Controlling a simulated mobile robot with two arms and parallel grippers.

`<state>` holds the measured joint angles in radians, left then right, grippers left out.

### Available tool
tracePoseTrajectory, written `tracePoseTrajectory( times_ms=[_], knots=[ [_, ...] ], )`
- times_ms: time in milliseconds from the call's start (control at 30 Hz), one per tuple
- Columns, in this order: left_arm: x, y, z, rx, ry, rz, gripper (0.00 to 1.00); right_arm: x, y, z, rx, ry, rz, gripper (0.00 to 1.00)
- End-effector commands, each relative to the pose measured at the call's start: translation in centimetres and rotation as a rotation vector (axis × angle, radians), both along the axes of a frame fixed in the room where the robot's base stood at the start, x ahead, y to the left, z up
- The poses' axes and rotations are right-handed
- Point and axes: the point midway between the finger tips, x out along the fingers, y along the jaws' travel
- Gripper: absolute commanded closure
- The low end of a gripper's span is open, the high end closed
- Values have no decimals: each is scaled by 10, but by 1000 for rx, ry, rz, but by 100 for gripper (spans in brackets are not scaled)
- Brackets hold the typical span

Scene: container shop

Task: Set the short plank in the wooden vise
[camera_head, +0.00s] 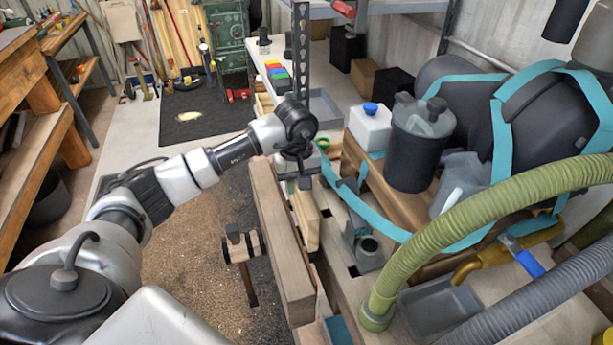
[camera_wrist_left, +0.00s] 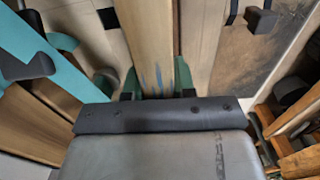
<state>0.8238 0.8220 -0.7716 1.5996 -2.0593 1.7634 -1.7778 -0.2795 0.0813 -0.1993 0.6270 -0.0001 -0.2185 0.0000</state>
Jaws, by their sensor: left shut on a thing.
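My left gripper (camera_head: 304,180) is above the bench's near-left edge, pointing down. It is shut on the short plank (camera_head: 305,219), a pale board that hangs below it. In the left wrist view the plank (camera_wrist_left: 148,40) runs between the green fingers (camera_wrist_left: 157,82) and has bluish marks on it. The wooden vise (camera_head: 282,245) has a long thick jaw along the bench's left side, with a wooden screw and handle (camera_head: 240,252) outside it. The plank is beside the jaw's inner face, at the gap. I cannot tell how deep it sits or whether it touches. My right gripper is not in view.
A teal strap (camera_head: 376,224) crosses the bench. A white jug (camera_head: 370,126), a dark canister (camera_head: 420,145) and a green hose (camera_head: 450,212) crowd its right side. A small grey cup-like fitting (camera_head: 368,247) stands near the plank. The floor left of the vise is open.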

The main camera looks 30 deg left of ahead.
Motion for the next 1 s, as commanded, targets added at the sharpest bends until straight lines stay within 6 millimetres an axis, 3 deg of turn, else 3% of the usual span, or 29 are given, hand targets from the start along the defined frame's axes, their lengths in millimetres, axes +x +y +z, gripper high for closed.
tracePoseTrajectory(
  times_ms=[267,1000],
  knots=[
    [3,6,-7,-3,3,32,100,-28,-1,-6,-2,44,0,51],
    [3,5,-70,-3,3,29,100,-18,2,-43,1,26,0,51]
  ],
)
